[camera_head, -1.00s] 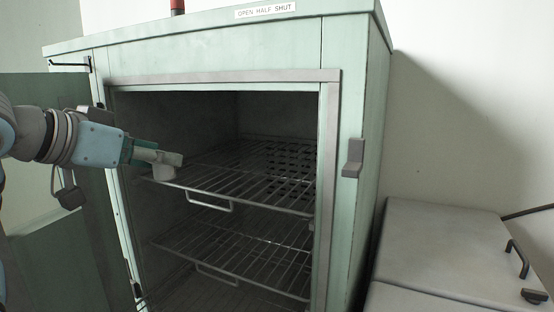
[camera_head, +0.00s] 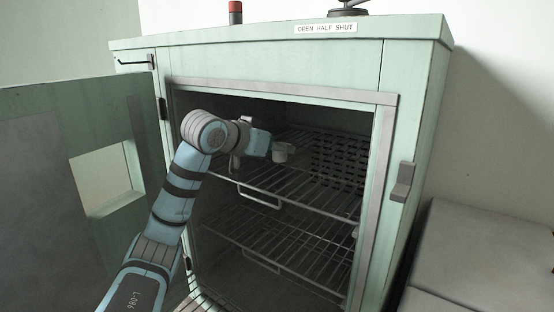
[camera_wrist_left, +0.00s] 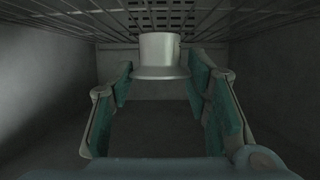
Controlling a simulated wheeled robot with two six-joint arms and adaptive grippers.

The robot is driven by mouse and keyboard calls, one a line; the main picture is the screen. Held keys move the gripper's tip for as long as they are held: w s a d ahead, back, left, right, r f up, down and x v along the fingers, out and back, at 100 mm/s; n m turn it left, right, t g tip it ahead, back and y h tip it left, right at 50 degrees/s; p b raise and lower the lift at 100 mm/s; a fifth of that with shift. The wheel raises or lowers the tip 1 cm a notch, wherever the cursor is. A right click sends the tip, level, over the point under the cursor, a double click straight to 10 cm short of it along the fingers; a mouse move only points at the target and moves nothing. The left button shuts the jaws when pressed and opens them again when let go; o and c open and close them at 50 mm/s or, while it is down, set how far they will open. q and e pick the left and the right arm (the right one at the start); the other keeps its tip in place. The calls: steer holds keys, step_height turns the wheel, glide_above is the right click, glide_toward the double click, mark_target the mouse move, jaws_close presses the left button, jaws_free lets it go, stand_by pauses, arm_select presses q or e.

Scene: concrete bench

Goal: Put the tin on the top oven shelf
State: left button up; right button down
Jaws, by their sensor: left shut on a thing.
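The tin (camera_head: 283,151) is a small grey cup shape with a wider rim, inside the oven chamber near the wire top oven shelf (camera_head: 300,187). In the left wrist view the tin (camera_wrist_left: 159,52) sits between the green finger pads, with the shelf bars (camera_wrist_left: 75,22) beyond it in a picture that looks upside down. My left gripper (camera_head: 270,148) is shut on the tin, reaching in through the open front. The tin looks upright. I cannot tell whether its base touches the shelf. My right gripper is not in view.
The pale green oven (camera_head: 280,65) has its door (camera_head: 50,190) swung open at the left. A lower wire shelf (camera_head: 275,235) lies beneath the top one. The frame's right post (camera_head: 382,200) bounds the opening. The top shelf's back right looks clear.

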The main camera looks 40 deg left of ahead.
mark_target(275, 160)
arm_select(q)
step_height(275, 160, down, 4)
steer(key=shift+s+r+b, duration=0.15)
steer(key=shift+r+b, duration=0.05)
steer(key=shift+b, duration=0.25)
steer(key=shift+w+f, duration=0.2)
steer(key=shift+w, duration=0.05)
steer(key=shift+w+f, duration=0.1)
steer(key=shift+w, duration=0.15)
steer(key=o, duration=1.1)
steer(key=shift+s, duration=0.2)
steer(key=shift+o, duration=0.2)
steer(key=b+v, duration=0.3)
steer(key=v, duration=0.9)
steer(key=shift+r+b, duration=0.25)
steer(key=shift+b, duration=0.1)
steer(key=shift+w, duration=0.1)
